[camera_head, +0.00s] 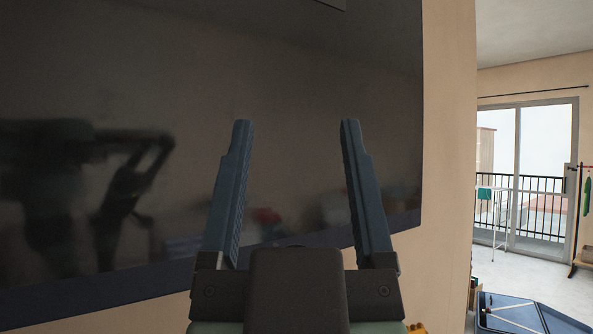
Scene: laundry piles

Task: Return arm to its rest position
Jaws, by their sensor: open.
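My gripper (295,125) is in the middle of the head camera view, pointing up, with its two dark fingers spread wide apart. Nothing is held between the fingers. Behind it is a large dark glossy screen (200,75) on a beige wall. The rest of my arm is below the picture's lower edge and hidden.
The screen shows a dim reflection of an arm shape. The wall ends in a corner (455,150) right of my gripper. Beyond it is a bright room with a glass balcony door (541,150), a white drying rack (494,215) and a dark blue flat object (530,315) low down.

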